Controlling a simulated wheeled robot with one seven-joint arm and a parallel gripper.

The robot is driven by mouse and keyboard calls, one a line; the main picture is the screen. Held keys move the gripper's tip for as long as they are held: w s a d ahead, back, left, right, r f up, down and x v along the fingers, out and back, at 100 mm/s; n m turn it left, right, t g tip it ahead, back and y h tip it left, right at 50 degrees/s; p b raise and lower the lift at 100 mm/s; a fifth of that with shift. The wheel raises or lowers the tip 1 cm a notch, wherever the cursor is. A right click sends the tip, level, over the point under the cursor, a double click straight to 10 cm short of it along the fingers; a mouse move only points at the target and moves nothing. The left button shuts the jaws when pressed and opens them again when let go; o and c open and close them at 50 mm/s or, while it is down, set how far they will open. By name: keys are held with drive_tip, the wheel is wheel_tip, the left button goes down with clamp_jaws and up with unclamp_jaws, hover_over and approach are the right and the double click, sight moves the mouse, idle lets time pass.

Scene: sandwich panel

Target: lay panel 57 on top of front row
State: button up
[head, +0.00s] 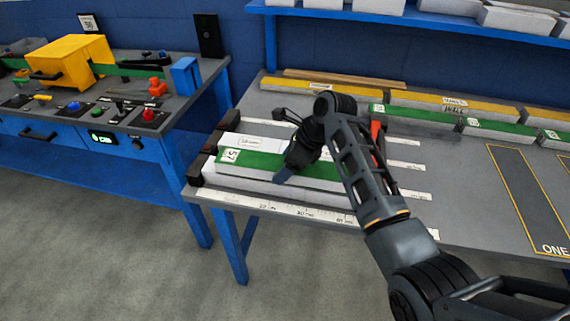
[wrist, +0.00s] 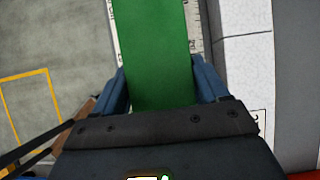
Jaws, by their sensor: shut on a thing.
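Panel 57 (head: 250,160) is a long pale panel with a green top and a white number label at its left end, turned sideways. It lies level along the front of the bench in the head view, above a white layer (head: 305,193) at the front row. I cannot tell whether it touches that layer. My gripper (head: 285,172) is shut across the panel's width. In the wrist view the green top (wrist: 155,45) runs between the two blue fingers (wrist: 162,88). My arm hides the panel's right part.
Dark stop blocks (head: 196,171) stand at the left end, with a white panel (head: 243,140) behind. A printed scale (head: 265,208) runs along the front edge. Yellow-topped panels (head: 430,100) and green-topped panels (head: 487,128) lie at the back. An outlined area (head: 525,195) at right is clear.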

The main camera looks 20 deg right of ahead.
drive_tip(key=shift+f, duration=0.4)
drive_tip(key=o, duration=1.2)
